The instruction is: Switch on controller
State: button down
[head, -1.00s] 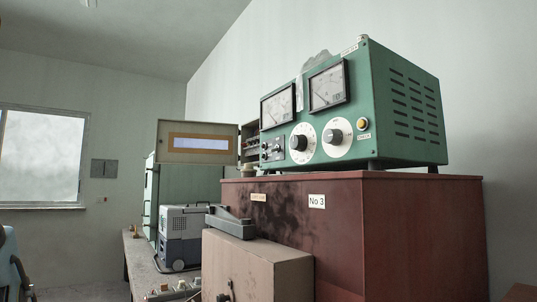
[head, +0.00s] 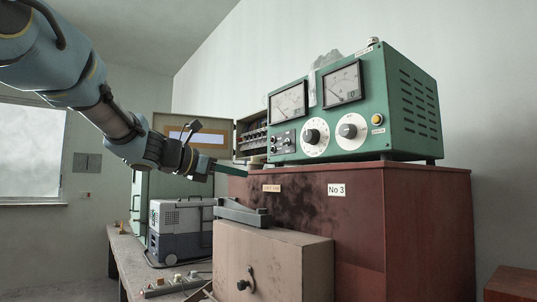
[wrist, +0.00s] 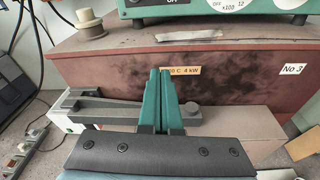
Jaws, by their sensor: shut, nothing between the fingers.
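The controller (head: 408,100) is a green box with two analog meters, two round dials (head: 312,137) and a yellow button (head: 377,119). Small switches (head: 284,142) sit at its front lower left. It stands on a dark red cabinet (head: 420,215). My gripper (head: 236,171) reaches in from the left, with its fingers shut and empty. The tips are left of the controller and a little below its panel, apart from it. In the wrist view, the gripper's green fingers (wrist: 160,78) point towards the red cabinet (wrist: 110,60), and only the controller's lower edge (wrist: 190,9) shows at the top.
A beige metal box (head: 275,260) with a grey bar (head: 243,213) on top stands in front of the cabinet. A grey-and-blue portable unit (head: 180,232) and an open panel box (head: 250,135) are at left. A power strip (head: 172,287) lies on the bench. Space before the controller's panel is clear.

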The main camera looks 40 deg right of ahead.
jog(key=n+g+h, duration=0.1)
jog(key=h, duration=0.1)
send_near(285, 143)
jog(key=a+f, duration=0.2)
jog(key=shift+w, duration=0.45)
jog(key=d+p, duration=0.1)
jog(key=d, duration=0.2)
jog(key=d+p, duration=0.1)
jog(key=d, duration=0.2)
jog(key=d+p, duration=0.1)
jog(key=d, duration=0.3)
jog(key=shift+s+p, duration=0.25)
jog(key=shift+p, duration=0.05)
jog(key=shift+a+r+p, duration=0.1)
jog(key=shift+r+p, duration=0.15)
jog(key=shift+p, duration=0.1)
jog(key=shift+r+y+p, duration=0.1)
jog(key=shift+y+p, duration=0.2)
jog(key=shift+p, duration=0.05)
jog(key=shift+a+r+y+p, duration=0.15)
jog(key=shift+y+p, duration=0.25)
jog(key=shift+p, duration=0.65)
